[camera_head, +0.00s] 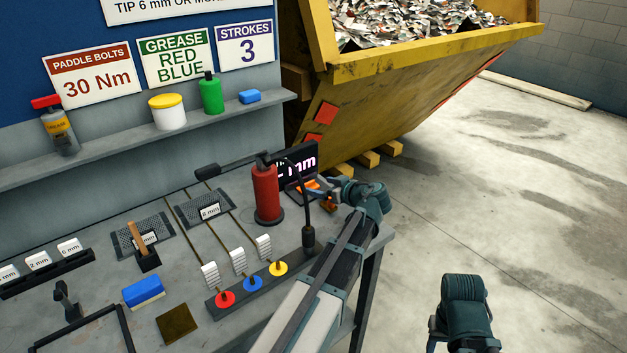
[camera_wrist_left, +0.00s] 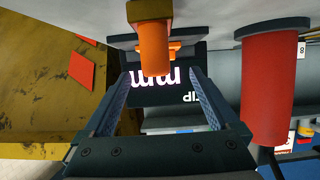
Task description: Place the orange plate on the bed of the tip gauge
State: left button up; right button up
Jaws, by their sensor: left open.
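The tip gauge has a dark display (camera_head: 297,163) with lit "mm" text at the back right of the bench. The same display shows upside down in the left wrist view (camera_wrist_left: 160,88). Orange parts show at the gauge in the head view (camera_head: 312,184), partly hidden by my left gripper (camera_head: 318,187). In the left wrist view, an orange post (camera_wrist_left: 154,48) with an ochre end and a flat orange piece (camera_wrist_left: 174,47) lie beyond my open left fingers (camera_wrist_left: 158,82). I cannot tell which orange part is the plate, or whether it rests on the bed. Nothing is gripped.
A red cylinder (camera_head: 266,192) stands close left of the gauge, with a dark hose post (camera_head: 308,238) in front. A strip with red, blue and yellow buttons (camera_head: 251,283) lies nearer. A yellow skip (camera_head: 400,90) stands behind. My right wrist shows at lower right.

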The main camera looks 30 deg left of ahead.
pick_arm(q)
jog(key=p+v, duration=0.1)
jog(key=v, duration=0.5)
jog(key=shift+p, duration=0.3)
pick_arm(e)
notch_tip(320, 180, up, 2)
jog(key=shift+r, duration=0.1)
pick_arm(q)
jog(key=shift+f, duration=0.1)
